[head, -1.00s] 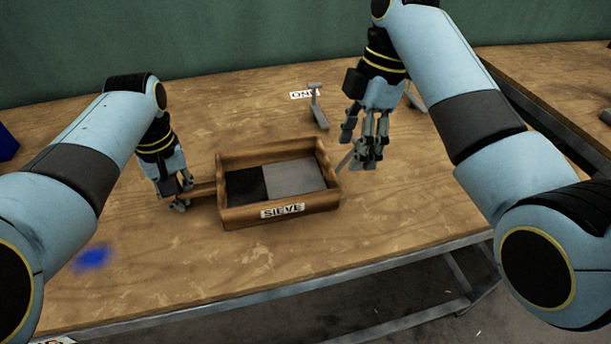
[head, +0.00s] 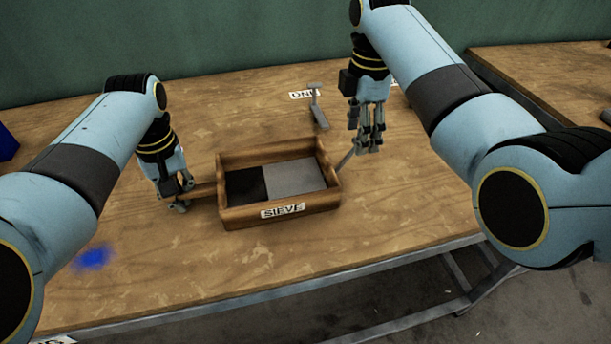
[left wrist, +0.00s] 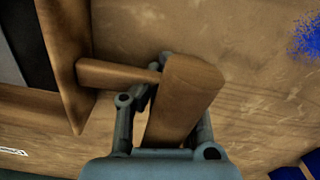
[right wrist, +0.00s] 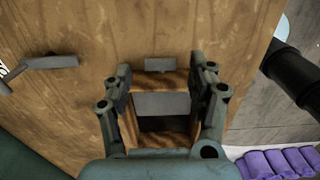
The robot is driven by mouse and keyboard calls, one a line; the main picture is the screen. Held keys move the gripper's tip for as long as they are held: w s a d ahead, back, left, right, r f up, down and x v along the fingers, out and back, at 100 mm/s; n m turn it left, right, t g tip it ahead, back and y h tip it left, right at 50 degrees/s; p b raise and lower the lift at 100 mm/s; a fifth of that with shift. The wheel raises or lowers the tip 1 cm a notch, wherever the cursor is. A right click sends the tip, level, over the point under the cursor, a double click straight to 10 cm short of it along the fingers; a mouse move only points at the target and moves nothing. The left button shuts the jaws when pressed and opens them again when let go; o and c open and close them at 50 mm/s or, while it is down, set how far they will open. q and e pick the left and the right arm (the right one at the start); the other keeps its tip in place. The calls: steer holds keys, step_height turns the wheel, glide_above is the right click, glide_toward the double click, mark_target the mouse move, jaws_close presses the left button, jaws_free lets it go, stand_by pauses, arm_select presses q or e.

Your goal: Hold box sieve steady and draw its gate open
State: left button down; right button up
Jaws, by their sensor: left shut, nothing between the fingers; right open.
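The wooden box sieve (head: 250,218), labelled SIEVE, sits on the table. Inside are a dark area (head: 245,186) at left and a grey panel (head: 294,177) at right. A grey tab (head: 346,158) sticks out at its right end; it also shows in the right wrist view (right wrist: 160,63). A wooden handle (left wrist: 185,100) extends from its left end. My left gripper (head: 181,205) is shut at this handle, fingers on both sides of the grip and tips partly hidden by it. My right gripper (head: 368,148) is open and empty, above and to the right of the tab.
A blue patch (head: 93,257) marks the front left of the table. Another table (head: 550,75) is at right. Bare wood lies right of the sieve.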

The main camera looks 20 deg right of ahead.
steer(key=shift+f, duration=1.7)
steer(key=shift+c, duration=0.2)
jaws_close()
